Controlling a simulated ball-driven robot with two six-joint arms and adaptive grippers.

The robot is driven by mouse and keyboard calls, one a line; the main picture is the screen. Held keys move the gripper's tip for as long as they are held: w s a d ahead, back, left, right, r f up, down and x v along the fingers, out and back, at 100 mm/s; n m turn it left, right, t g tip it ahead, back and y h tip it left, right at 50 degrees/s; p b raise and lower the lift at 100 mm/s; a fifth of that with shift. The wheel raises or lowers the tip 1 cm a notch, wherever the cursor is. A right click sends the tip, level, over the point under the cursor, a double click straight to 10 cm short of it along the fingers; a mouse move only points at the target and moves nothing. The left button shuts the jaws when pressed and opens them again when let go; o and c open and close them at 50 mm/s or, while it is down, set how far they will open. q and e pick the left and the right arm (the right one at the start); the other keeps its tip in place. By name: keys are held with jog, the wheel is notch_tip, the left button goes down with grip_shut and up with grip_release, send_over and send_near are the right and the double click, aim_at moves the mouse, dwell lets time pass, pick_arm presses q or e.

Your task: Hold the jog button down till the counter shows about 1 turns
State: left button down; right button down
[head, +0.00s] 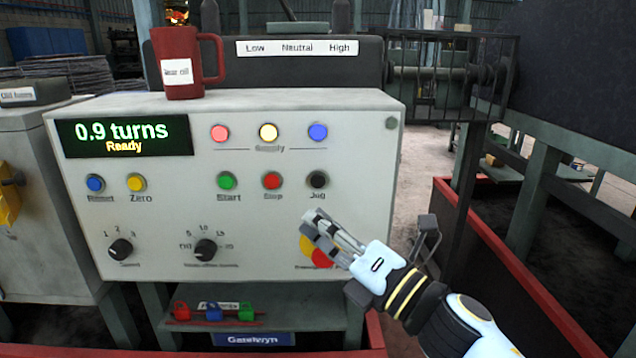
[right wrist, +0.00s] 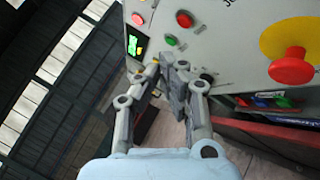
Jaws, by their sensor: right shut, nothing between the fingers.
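The counter (head: 122,135) on the pale control panel (head: 250,230) reads "0.9 turns" with "Ready" below it. The black Jog button (head: 318,180) is in the panel's middle row, right of the red Stop button (head: 272,181) and the green Start button (head: 227,181). My right gripper (head: 318,222) is shut and empty, its fingertips below the Jog button in the head view and apart from it in the picture. In the right wrist view its closed fingers (right wrist: 165,72) show near a dark button (right wrist: 207,77). My left gripper is not in view.
A red emergency button on yellow (head: 322,255) is partly hidden behind my right gripper. A red mug (head: 180,65) stands on the panel's top. Knobs (head: 205,250) sit lower on the panel. A red-edged barrier (head: 530,270) and a dark frame stand at the right.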

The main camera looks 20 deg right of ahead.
aim_at(318, 181)
jog(key=shift+w, duration=0.1)
jog(key=w, duration=0.2)
jog(key=w+d+b, duration=0.1)
jog(key=w, duration=0.2)
jog(key=w+d+b, duration=0.1)
jog(key=w, duration=0.2)
jog(key=shift+w+d, duration=0.15)
jog(key=shift+d, duration=0.1)
jog(key=shift+w, duration=0.1)
dwell(1.2)
jog(key=shift+w+d, duration=0.1)
jog(key=shift+w, duration=0.2)
jog(key=shift+w+d, duration=0.1)
jog(key=shift+w, duration=0.3)
dwell(0.6)
jog(key=shift+s, duration=0.1)
dwell(0.4)
jog(key=shift+s+a, duration=0.2)
jog(key=shift+s, duration=0.55)
